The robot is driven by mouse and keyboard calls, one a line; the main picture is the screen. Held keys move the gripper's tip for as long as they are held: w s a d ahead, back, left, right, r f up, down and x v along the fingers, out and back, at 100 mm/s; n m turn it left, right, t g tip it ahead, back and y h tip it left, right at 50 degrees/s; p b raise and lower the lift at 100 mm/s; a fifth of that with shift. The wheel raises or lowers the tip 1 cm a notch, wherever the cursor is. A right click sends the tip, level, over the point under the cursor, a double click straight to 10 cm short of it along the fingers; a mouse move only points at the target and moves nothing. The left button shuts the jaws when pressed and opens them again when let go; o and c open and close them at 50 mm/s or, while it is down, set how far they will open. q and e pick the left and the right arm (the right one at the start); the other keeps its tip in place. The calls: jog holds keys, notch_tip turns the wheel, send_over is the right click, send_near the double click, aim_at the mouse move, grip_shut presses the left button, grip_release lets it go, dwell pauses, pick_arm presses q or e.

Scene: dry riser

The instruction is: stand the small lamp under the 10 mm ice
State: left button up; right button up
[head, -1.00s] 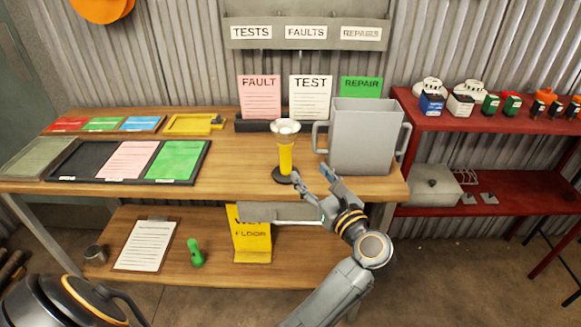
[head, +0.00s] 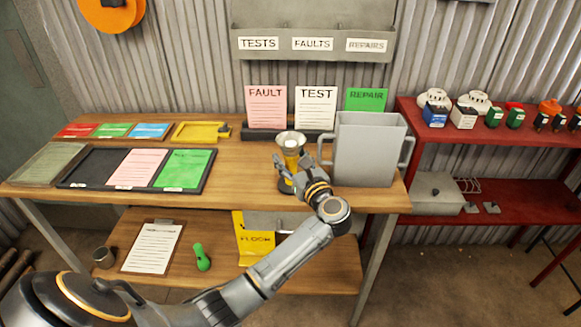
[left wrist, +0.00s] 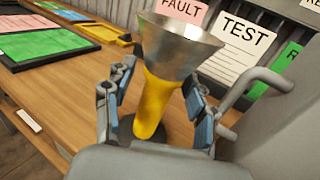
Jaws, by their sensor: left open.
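A yellow lamp-like thing (head: 291,142) with a flared silver head and dark round base stands upright on the wooden bench (head: 235,185). It also shows in the left wrist view (left wrist: 152,98). My left gripper (head: 297,173) is open at it, from the front. In the left wrist view, the gripper's fingers (left wrist: 158,105) are on either side of the yellow body, with visible gaps. Part of the lamp's lower body and base is hidden by the gripper in the head view. I see no ice. My right gripper is not in view.
A grey two-handled container (head: 368,150) stands close right of the lamp. Upright FAULT, TEST (head: 316,108) and REPAIR cards are behind. A dark tray (head: 85,170) with pink and green sheets lies left. Bare bench lies between tray and lamp. A red shelf (head: 470,135) is at right.

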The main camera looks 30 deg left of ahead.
pick_arm(q)
jog(key=shift+w+a, duration=0.1)
jog(key=shift+a, duration=0.1)
jog(key=shift+d, duration=0.1)
grip_shut()
jog(key=shift+r, duration=0.15)
